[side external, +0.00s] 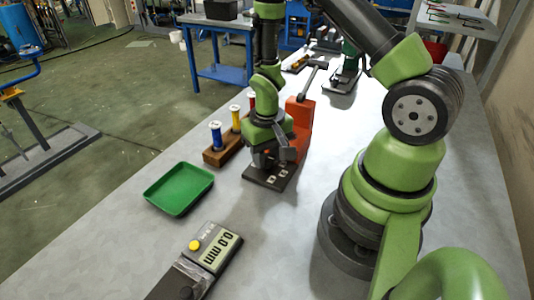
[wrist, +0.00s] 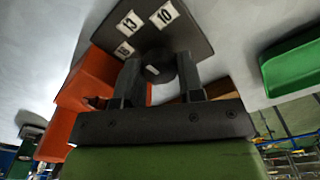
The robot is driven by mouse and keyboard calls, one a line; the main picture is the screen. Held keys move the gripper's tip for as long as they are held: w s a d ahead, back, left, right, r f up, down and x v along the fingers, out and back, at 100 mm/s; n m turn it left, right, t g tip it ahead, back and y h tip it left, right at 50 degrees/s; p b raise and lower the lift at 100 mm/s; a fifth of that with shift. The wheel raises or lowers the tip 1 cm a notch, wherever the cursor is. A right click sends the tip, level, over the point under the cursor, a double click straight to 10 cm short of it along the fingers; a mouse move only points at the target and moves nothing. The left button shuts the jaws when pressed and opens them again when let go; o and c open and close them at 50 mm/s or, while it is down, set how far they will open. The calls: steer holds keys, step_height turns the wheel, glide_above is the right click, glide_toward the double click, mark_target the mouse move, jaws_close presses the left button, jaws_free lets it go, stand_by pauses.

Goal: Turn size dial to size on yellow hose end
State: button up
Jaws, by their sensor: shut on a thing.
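The size dial (wrist: 166,68) is a dark round knob with a small white mark, on a dark plate (wrist: 190,32) with white labels 13 (wrist: 130,20), 10 (wrist: 164,14) and 16 (wrist: 124,50). My gripper (wrist: 160,76) is shut on the dial, one finger on each side. I cannot tell which label the mark points to. In the side view, my gripper (side external: 268,162) is low over the plate of the orange machine (side external: 301,125), and hides the dial. The yellow hose end (side external: 236,118) stands upright in a wooden rack (side external: 216,157); no size is readable on it.
A blue hose end (side external: 216,136) and a red one (side external: 252,102) stand in the same rack, left of my gripper. An empty green tray (side external: 179,189) lies at the front left. A caliper display (side external: 221,249) reads 0.0 mm. The tabletop between tray and machine is clear.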

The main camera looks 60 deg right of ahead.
mark_target(267, 157)
steer(key=shift+m, duration=0.4)
steer(key=o, duration=0.6)
steer(key=shift+o, duration=0.2)
step_height(267, 157, up, 10)
stand_by(0.4)
